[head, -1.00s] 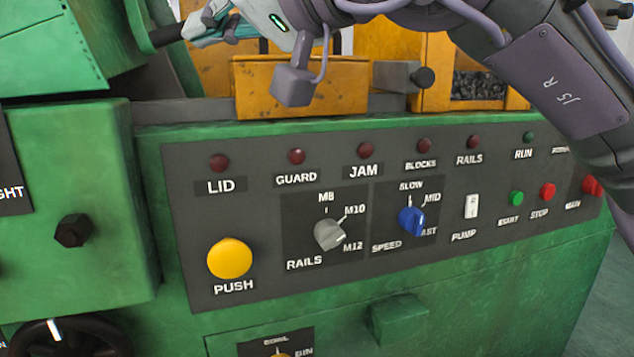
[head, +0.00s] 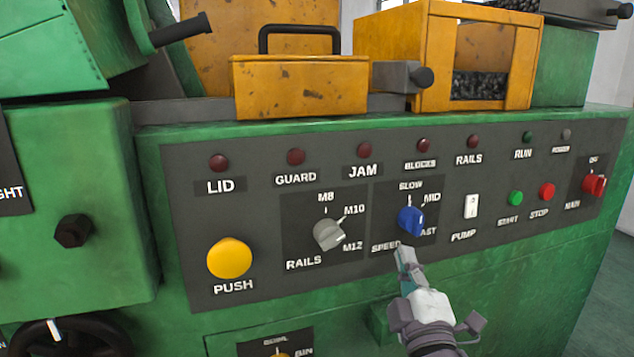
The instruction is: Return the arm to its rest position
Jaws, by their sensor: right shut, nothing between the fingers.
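My right gripper (head: 405,260) is shut and empty in the head view. It is in front of the green machine's dark control panel (head: 265,240), its fingertips just below the blue speed knob (head: 411,221) and beside the SPEED label. I cannot tell whether the fingertips touch the panel. My right arm comes up from the bottom edge, right of the middle. My left gripper is not in view.
The panel bears a yellow push button (head: 230,259), a grey rails knob (head: 329,234), a white pump switch (head: 471,206) and a red main switch (head: 594,184). A yellow lid with a black handle (head: 300,84) and a yellow hopper frame (head: 393,50) stand above it.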

